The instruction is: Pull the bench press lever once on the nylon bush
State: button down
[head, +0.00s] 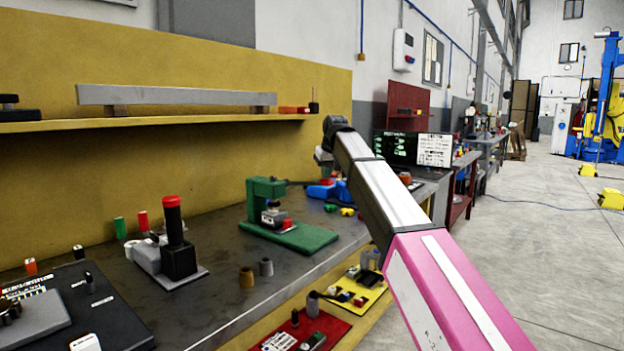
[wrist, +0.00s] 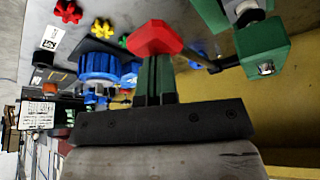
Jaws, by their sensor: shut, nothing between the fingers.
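The green bench press (head: 266,190) stands on its green base (head: 310,238) on the bench. A pale piece (head: 272,204) shows at its ram; I cannot tell if this is the nylon bush. In the wrist view the press's green head (wrist: 264,52) is at upper right, and a dark lever rod (wrist: 205,64) runs left from it towards a red knob (wrist: 153,37). My gripper (wrist: 156,62) is shut and empty, its fingertips at the knob in this view. I cannot tell whether they touch it.
Bushes (head: 246,277) stand in front of the press. A black-and-red-topped device (head: 175,240) is to its left. A blue device (wrist: 100,68) and star knobs (wrist: 68,12) lie near the gripper. A shelf (head: 200,120) runs behind.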

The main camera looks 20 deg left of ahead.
notch_tip(320, 180, up, 8)
dwell(0.8)
dwell(0.5)
